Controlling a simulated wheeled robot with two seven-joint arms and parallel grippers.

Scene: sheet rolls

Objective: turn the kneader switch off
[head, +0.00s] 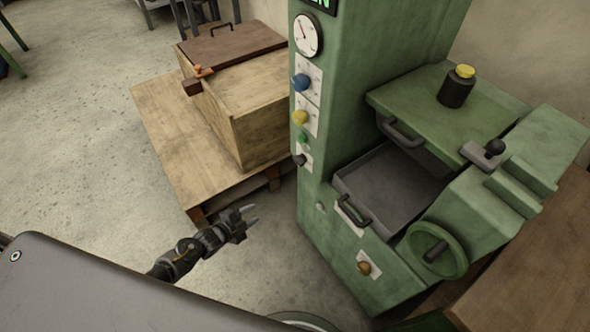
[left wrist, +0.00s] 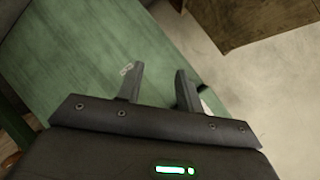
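The kneader appears to be the green machine (head: 350,110) at the right of the head view. Its column front carries a blue knob (head: 301,82), a yellow knob (head: 300,117), a green button (head: 303,138) and a dark switch-like knob (head: 299,160). A brown knob (head: 365,268) sits on a pale plate lower down. I cannot tell which one is the kneader switch. My left gripper (head: 251,213) is open and empty, left of the machine and apart from it. In the left wrist view its fingers (left wrist: 156,85) are spread before a green surface (left wrist: 85,60). My right gripper is not in view.
A wooden crate (head: 250,105) stands on a low wooden platform (head: 165,130) left of the machine. An open grey bin (head: 385,185), a handwheel (head: 437,250) and a green lid (head: 430,110) with a handle project at the machine's right.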

